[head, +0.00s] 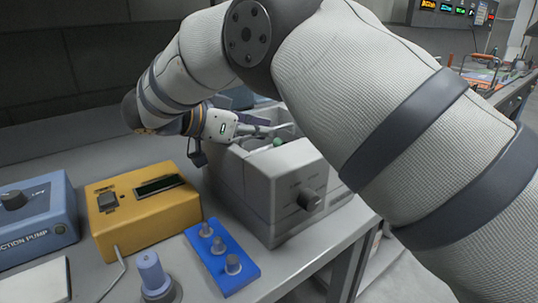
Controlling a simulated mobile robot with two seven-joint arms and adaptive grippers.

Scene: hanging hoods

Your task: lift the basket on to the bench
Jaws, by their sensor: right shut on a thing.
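My right arm comes across from the right, and its gripper (250,130) reaches over the open top of a light grey bath (285,190) with a black knob. The gripper is shut on the basket, which is mostly hidden inside the bath, behind its walls and under the gripper. A small green item (278,142) shows in the opening beside the fingers. I cannot tell how far the basket is off the bath's floor. My left gripper is not in view.
On the grey bench (130,265), left of the bath, stand a yellow device (140,208), a blue suction pump (38,218), a blue block with pegs (222,258) and a blue-topped knob (153,275). The bench's front edge runs close to the bath. Bare bench shows behind the yellow device.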

